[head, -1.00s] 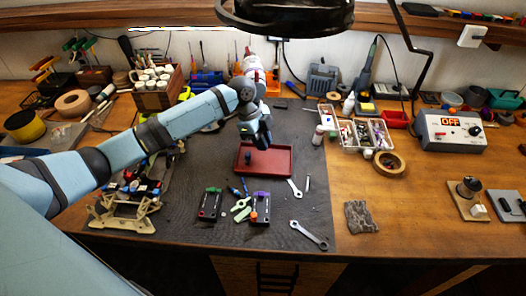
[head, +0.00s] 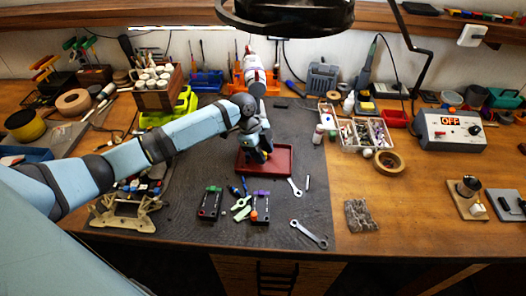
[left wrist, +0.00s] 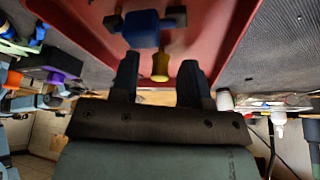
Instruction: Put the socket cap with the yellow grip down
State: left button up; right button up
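The red tray (head: 285,162) lies on the dark mat in the head view, and its red floor and walls fill the top of the left wrist view. My left gripper (head: 258,155) is low over the left part of the tray. In the left wrist view my left gripper (left wrist: 157,66) is open. The small yellow grip (left wrist: 160,68) shows between its fingers, with a gap on each side. A blue block with dark ends (left wrist: 144,28) is just beyond the yellow grip; I cannot tell whether they touch. The cap's socket end is not clear. My right gripper is not in view.
Two black holders (head: 210,202), one with purple on top (head: 260,205), and wrenches (head: 308,234) lie in front of the tray. A tan car chassis (head: 126,214) is at the left. A parts organizer (head: 362,133) stands right.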

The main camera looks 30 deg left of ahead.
pick_arm(q)
jog(key=v, duration=1.2)
jog(key=shift+r+b, duration=0.2)
jog(key=shift+b, duration=0.15)
